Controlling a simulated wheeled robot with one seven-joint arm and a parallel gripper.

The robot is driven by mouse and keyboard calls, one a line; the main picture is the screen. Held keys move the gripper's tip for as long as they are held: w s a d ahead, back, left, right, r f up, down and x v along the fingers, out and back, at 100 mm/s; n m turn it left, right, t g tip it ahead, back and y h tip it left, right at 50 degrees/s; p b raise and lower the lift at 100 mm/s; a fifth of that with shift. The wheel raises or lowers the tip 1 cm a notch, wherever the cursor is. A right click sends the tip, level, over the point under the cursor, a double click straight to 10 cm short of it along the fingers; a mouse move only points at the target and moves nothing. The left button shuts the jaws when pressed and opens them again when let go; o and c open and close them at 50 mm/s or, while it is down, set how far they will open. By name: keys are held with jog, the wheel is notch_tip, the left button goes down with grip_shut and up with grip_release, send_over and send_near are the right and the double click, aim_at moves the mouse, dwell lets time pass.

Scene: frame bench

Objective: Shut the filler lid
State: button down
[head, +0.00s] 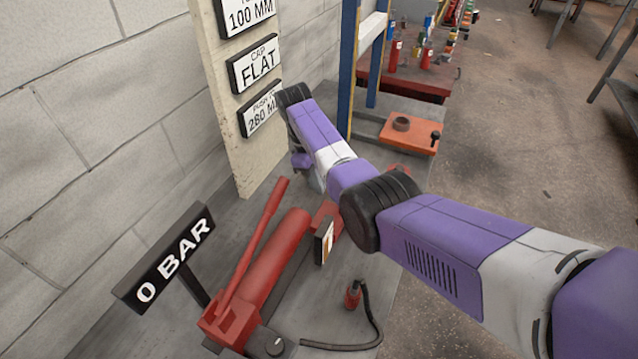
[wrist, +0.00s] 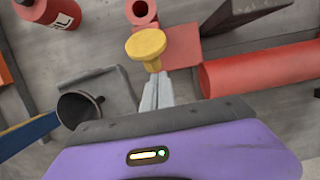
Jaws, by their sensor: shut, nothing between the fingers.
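In the wrist view, a yellow mushroom-shaped knob (wrist: 147,46) stands over a red block (wrist: 183,45), apparently part of the filler lid. A red ring with a dark hole (wrist: 142,10), which looks like the filler neck, shows just beyond the knob and looks uncovered. My gripper (wrist: 157,78) is shut and empty, its fingertips just below the knob in the picture; I cannot tell whether they touch it. The head view shows the red pump (head: 268,260) with its long handle; my arm hides the lid and fingertips there.
The pump's red cylinder (wrist: 262,70) is to the right. A 0 BAR sign (head: 168,258), a black hose (head: 372,320) and an orange block (head: 408,133) are around the bench.

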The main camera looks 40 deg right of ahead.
jog(key=shift+r+t+p, duration=0.2)
jog(key=shift+t+p, duration=0.2)
jog(key=shift+p, duration=0.3)
